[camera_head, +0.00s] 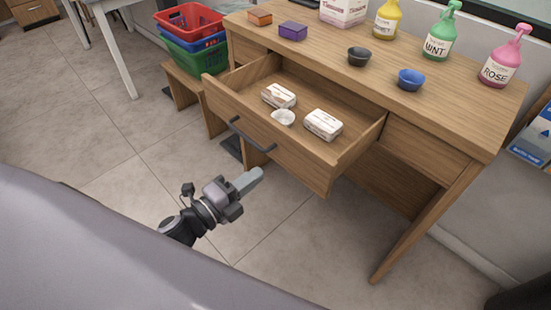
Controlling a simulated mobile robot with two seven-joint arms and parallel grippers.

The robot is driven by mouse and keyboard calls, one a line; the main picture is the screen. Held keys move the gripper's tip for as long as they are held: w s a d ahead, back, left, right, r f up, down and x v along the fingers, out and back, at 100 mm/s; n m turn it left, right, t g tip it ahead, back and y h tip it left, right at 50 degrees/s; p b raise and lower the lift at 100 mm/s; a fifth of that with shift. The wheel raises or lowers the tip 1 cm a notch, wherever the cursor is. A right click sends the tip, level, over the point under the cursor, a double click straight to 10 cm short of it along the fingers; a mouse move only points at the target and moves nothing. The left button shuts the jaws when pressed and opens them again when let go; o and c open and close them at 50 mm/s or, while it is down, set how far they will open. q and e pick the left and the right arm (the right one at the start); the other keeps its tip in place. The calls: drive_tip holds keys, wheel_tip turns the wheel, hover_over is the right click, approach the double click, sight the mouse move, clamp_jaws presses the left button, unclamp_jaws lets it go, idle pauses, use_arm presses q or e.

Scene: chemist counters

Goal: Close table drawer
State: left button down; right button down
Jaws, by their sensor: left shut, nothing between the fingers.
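The wooden table (455,128) stands in front of me, and its middle drawer (285,150) is pulled out toward me. The drawer front carries a dark bar handle (251,136). Inside the drawer lie two white packets, one toward the left (278,96) and one toward the right (323,124), with a small white bowl (283,117) between them. My left gripper (250,181) is shut and empty. In the picture it is just below the drawer front and handle, and I see no contact. My right gripper does not show.
On the tabletop stand yellow (387,20), green (441,35) and pink (500,62) bottles, a dark bowl (359,56), a blue bowl (411,79) and small boxes. Stacked baskets (190,25) are at the back left. The tiled floor at left is clear.

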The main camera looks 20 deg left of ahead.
sight(285, 154)
use_arm(q)
drive_tip(key=x, duration=0.7)
drive_tip(key=shift+w+d+p, duration=0.1)
drive_tip(key=shift+w+p, duration=0.05)
drive_tip(key=shift+p, duration=0.2)
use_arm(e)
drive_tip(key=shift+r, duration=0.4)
use_arm(q)
drive_tip(key=shift+w, duration=0.15)
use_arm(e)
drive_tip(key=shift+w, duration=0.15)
